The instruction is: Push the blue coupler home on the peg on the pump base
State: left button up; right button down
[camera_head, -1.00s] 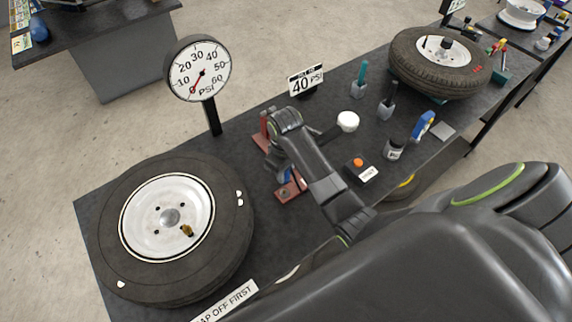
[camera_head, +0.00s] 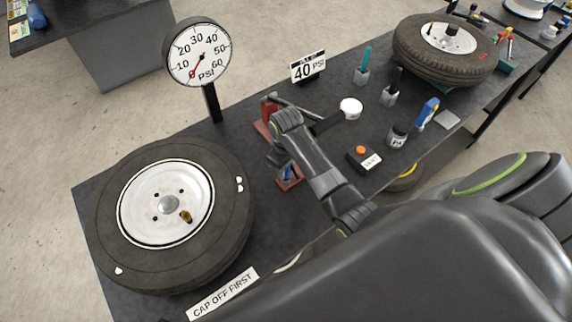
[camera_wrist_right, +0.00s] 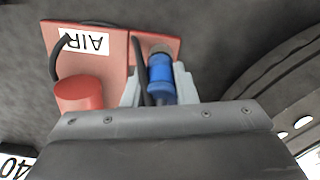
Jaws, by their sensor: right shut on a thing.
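The red pump base (camera_head: 264,131) stands on the bench right of the near tire, partly hidden behind my right arm. The blue coupler (camera_wrist_right: 161,78) shows in the right wrist view, between the two grey fingers of my right gripper (camera_wrist_right: 158,84), which is shut on it. A small blue patch of the coupler also shows in the head view (camera_head: 287,173). The grey peg (camera_wrist_right: 160,48) is at the coupler's far end, over the red plate. The coupler and peg look in line; how deep the coupler sits I cannot tell. My left gripper is out of view.
A black hose (camera_wrist_right: 141,70) runs beside the coupler. The near tire (camera_head: 232,240) lies close on the left. A gauge (camera_head: 198,52), a 40 PSI sign (camera_head: 308,67) and an orange-button box (camera_head: 363,158) stand around the pump.

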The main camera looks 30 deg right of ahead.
jog(key=shift+f+b, duration=0.5)
jog(key=shift+f, duration=0.65)
jog(key=c, duration=1.1)
grip_release()
notch_tip(320, 180, up, 3)
jog(key=p, duration=0.3)
jog(key=shift+f, duration=0.15)
jog(key=shift+r, duration=2.15)
